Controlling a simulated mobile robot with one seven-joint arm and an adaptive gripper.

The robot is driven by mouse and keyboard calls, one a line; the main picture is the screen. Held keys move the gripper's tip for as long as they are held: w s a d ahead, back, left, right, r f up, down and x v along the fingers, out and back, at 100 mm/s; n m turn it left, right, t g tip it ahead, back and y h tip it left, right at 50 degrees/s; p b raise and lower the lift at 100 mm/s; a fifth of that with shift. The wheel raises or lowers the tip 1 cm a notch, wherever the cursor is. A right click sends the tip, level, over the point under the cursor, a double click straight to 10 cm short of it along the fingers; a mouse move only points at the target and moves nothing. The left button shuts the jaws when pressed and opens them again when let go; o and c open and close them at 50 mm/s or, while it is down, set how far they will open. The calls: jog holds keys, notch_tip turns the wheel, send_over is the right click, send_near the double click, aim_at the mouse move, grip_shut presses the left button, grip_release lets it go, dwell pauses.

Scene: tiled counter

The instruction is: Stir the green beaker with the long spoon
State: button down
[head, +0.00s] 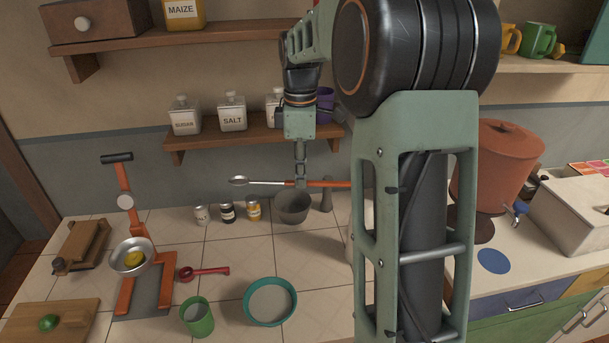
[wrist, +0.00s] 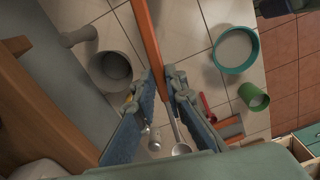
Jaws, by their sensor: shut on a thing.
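The long spoon (head: 333,184) has an orange handle and a metal shaft and bowl. My gripper (head: 301,182) is shut on it, holding it level above the counter near the back, with its bowl pointing left. In the wrist view, the spoon (wrist: 145,32) passes between the fingers of my gripper (wrist: 161,82), and its bowl shows below them. The green beaker (head: 198,318) stands upright at the front of the counter, to the left of and nearer than my gripper. In the wrist view the beaker (wrist: 253,97) is at the right, apart from the spoon.
A teal bowl (head: 268,322) stands right of the beaker. A red spoon (head: 205,272) lies behind it. A grey mortar (head: 293,208) and pestle (head: 327,197) stand below my gripper, with several small jars to their left. A shelf (head: 215,141) hangs behind. An orange press (head: 127,290) stands left.

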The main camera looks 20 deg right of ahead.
jog(key=s+a+f+m+p, duration=0.1)
jog(key=s+a+f+m, duration=0.5)
jog(key=m, duration=0.7)
notch_tip(320, 180, down, 4)
jog(key=shift+s+a+r+m, duration=0.15)
jog(key=shift+a+m, duration=0.15)
jog(key=shift+a, duration=0.85)
